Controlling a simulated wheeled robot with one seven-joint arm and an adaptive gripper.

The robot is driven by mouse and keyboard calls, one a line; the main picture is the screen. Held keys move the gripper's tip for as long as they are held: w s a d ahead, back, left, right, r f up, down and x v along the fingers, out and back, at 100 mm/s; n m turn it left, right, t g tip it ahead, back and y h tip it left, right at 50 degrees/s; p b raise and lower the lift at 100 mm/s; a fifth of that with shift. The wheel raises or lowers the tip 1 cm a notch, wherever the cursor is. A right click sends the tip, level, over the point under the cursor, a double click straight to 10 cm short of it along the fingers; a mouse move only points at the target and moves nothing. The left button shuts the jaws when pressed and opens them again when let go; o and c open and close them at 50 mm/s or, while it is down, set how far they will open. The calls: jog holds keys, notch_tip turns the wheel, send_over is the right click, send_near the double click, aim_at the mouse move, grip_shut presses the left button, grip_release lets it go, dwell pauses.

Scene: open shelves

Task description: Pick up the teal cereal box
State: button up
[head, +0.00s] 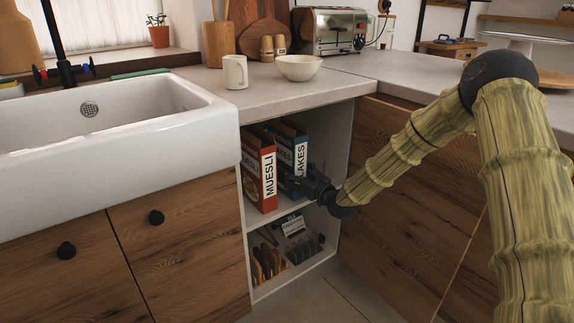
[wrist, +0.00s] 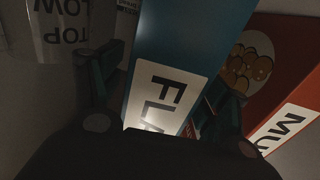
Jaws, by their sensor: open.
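The teal cereal box (head: 290,146), with a white label ending in "LAKES", stands upright on the upper shelf behind and to the right of the red muesli box (head: 262,170). My gripper (head: 312,184) reaches into the shelf from the right and covers the teal box's lower front. In the wrist view the teal box (wrist: 185,45) lies between the two open fingers of my gripper (wrist: 168,85). The right finger is between it and the muesli box (wrist: 285,85). I cannot tell whether either finger touches the box.
A grey container with lettering (wrist: 65,40) is close by my left finger in the wrist view. The lower shelf holds a wire rack (head: 303,248) and slatted wooden pieces (head: 268,262). The counter above (head: 262,98) holds a mug (head: 235,72) and bowl (head: 299,67).

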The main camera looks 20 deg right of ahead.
jog(key=shift+b+x, duration=0.3)
jog(key=shift+x, duration=1.15)
jog(key=c, duration=1.1)
